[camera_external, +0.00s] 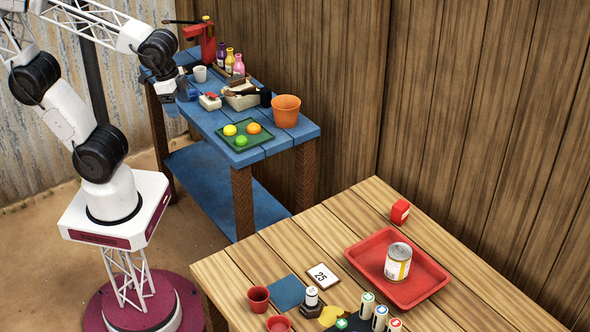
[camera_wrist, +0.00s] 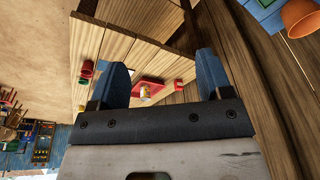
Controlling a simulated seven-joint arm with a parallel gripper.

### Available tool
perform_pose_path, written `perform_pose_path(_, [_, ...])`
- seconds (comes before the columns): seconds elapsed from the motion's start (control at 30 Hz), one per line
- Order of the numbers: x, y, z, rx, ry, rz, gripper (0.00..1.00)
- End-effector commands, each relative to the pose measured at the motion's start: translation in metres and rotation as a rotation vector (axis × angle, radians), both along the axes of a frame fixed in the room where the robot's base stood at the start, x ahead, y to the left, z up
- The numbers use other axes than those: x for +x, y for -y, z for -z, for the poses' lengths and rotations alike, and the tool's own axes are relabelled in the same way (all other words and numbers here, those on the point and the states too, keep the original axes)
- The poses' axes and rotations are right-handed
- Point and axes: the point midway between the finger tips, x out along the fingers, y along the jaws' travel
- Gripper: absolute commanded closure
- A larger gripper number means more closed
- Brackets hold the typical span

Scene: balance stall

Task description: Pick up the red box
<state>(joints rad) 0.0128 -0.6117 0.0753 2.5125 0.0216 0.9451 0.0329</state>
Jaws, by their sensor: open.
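The red box (camera_external: 400,211) sits on the wooden table (camera_external: 230,275), near its far edge and just behind the red tray (camera_external: 362,258). In the wrist view a small red block, which looks like the same box (camera_wrist: 178,82), shows between my fingers but far beyond them. My gripper (camera_external: 182,92) is over the blue bench at the back left, well away from the box. Its two blue fingers (camera_wrist: 162,72) stand wide apart with nothing between them.
A can (camera_external: 398,262) stands in the red tray. Red cups (camera_external: 258,299), a card (camera_external: 323,276) and several small cylinders are at the table's front. The blue bench (camera_external: 300,130) holds an orange pot (camera_external: 286,111), a green tray (camera_external: 245,134) and bottles. A plank wall stands behind.

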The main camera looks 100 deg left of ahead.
Motion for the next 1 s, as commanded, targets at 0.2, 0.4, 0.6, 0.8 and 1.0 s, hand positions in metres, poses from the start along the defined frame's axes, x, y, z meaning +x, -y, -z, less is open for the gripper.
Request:
perform_pose_path(0.2, [0.033, -0.007, -0.003, 0.088, -0.040, 0.089, 0.28])
perform_pose_path(0.4, [0.077, -0.015, -0.005, 0.199, -0.087, 0.206, 0.28])
perform_pose_path(0.6, [0.123, -0.022, -0.005, 0.310, -0.137, 0.326, 0.28])
perform_pose_path(0.8, [0.171, -0.026, -0.001, 0.419, -0.191, 0.449, 0.28])
perform_pose_path(1.0, [0.220, -0.028, 0.008, 0.526, -0.245, 0.574, 0.28])
